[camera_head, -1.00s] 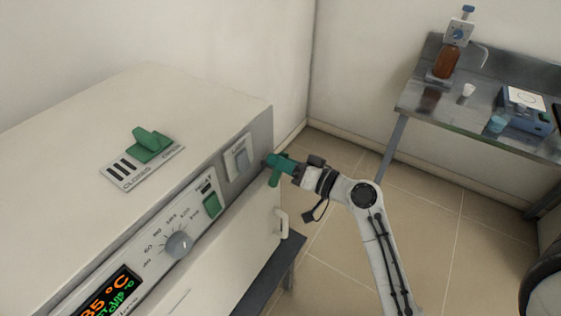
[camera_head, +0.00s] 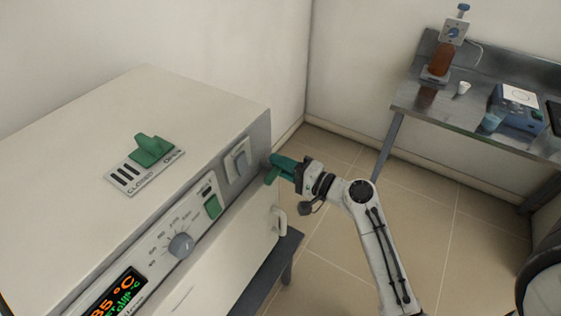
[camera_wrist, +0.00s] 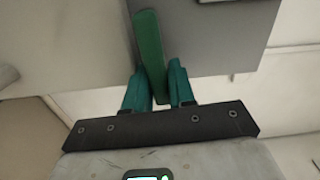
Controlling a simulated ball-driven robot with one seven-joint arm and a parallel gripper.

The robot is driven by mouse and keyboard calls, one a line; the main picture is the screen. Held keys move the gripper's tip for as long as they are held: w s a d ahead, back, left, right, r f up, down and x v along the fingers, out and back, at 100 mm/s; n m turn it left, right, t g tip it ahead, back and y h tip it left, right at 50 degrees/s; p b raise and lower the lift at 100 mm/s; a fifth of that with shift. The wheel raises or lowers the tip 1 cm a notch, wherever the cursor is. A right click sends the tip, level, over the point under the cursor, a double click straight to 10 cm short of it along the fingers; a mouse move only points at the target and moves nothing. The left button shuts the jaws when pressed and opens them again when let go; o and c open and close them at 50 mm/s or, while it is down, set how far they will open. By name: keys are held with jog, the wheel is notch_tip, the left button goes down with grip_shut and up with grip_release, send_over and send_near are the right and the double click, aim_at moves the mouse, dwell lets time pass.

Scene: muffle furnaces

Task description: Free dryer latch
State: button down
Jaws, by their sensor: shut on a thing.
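The green latch (camera_wrist: 149,45) is a long bar on the grey front strip of the white dryer (camera_head: 190,120). In the wrist view it stands between the two teal fingers of my gripper (camera_wrist: 158,72), tilted slightly. My gripper (camera_head: 281,164) is shut on it. In the head view only a small green part of the latch (camera_head: 270,177) shows at the dryer's right front edge, below the fingers. Its mount is mostly hidden behind my gripper.
A green vent lever (camera_head: 152,149) sits on the dryer's top. The front has a knob (camera_head: 181,245), a green switch (camera_head: 212,206) and a door handle (camera_head: 280,219). A steel bench (camera_head: 440,118) with a brown bottle (camera_head: 442,60) stands at back right. Open floor lies between.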

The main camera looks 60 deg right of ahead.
jog(key=shift+f+m, duration=0.15)
jog(key=shift+m, duration=0.25)
jog(key=c, duration=1.1)
grip_release()
jog(key=shift+o, duration=0.3)
jog(key=shift+f, duration=0.1)
jog(key=shift+s+f, duration=0.1)
